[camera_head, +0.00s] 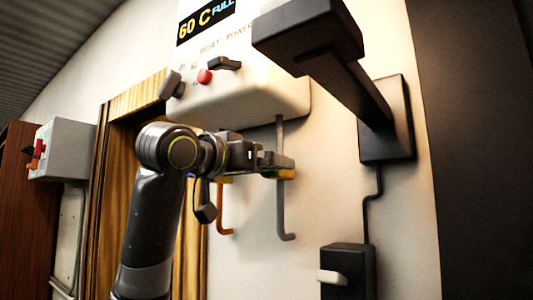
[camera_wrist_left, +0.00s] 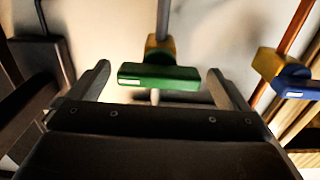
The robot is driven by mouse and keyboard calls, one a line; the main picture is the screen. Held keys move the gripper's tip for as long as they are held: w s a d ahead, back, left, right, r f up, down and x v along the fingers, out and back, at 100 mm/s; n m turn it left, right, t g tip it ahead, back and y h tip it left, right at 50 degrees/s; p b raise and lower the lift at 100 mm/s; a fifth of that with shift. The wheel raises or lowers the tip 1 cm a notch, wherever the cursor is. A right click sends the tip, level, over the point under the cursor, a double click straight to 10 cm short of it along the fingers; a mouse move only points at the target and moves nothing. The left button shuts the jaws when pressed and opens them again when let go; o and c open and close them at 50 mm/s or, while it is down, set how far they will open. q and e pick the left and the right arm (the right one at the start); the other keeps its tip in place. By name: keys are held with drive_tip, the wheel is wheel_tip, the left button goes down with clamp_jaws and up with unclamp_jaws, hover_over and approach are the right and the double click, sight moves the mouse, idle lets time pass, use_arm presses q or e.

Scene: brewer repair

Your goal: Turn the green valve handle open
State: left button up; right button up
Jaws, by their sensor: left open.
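The green valve handle (camera_wrist_left: 160,77) sits on a brass valve body (camera_wrist_left: 159,48) on a grey pipe. In the left wrist view the handle lies crosswise to the pipe, between the two fingers of my open left gripper (camera_wrist_left: 158,85), with a gap on each side. In the head view my left gripper (camera_head: 278,164) is at the grey pipe (camera_head: 281,215), and the green handle (camera_head: 269,172) is mostly hidden behind its fingers. My right gripper is not in view.
A blue valve handle (camera_wrist_left: 297,88) on a copper pipe (camera_head: 221,210) is close beside. The white brewer (camera_head: 240,95) with a red button (camera_head: 204,76) hangs above. A black wall bracket (camera_head: 385,120) stands to the right, and a black box (camera_head: 347,270) below it.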

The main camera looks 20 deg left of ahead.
sight(267, 178)
use_arm(q)
drive_tip(key=shift+p+x, duration=0.4)
drive_tip(key=shift+x, duration=0.6)
drive_tip(key=shift+w+d, duration=0.25)
drive_tip(key=shift+w, duration=0.25)
drive_tip(key=shift+s+a, duration=0.1)
drive_tip(key=shift+s, duration=0.05)
drive_tip(key=shift+c, duration=1)
drive_tip(key=c, duration=0.8)
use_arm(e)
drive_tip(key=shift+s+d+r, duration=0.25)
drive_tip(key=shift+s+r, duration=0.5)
